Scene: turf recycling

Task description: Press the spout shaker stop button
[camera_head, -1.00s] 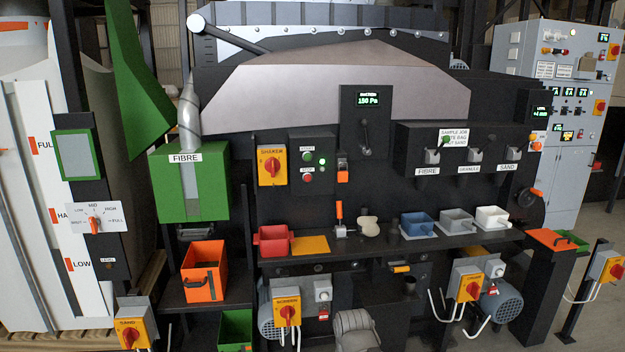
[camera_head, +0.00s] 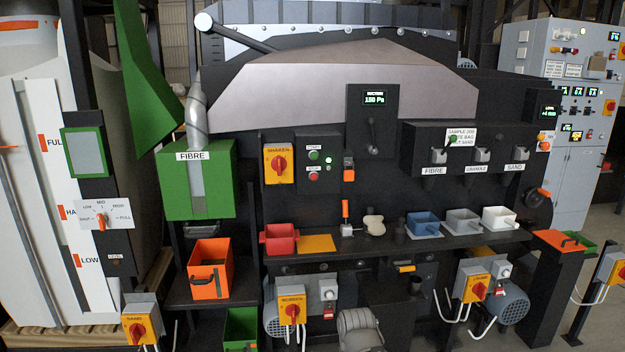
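The shaker stop button (camera_head: 314,176) is a small red button on a dark control box (camera_head: 312,163) in the head view. A green start button (camera_head: 314,155) sits above it, with a lit green lamp (camera_head: 328,158) to the right. The yellow shaker isolator (camera_head: 279,163) with a red rotary knob is just left of the box. Nothing covers the stop button. My gripper is not in view.
Below is a dark shelf with a red bin (camera_head: 279,240), a yellow pad (camera_head: 317,243) and blue, grey and white trays. An orange device (camera_head: 349,170) is right of the box. An orange bin (camera_head: 210,270) stands lower left.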

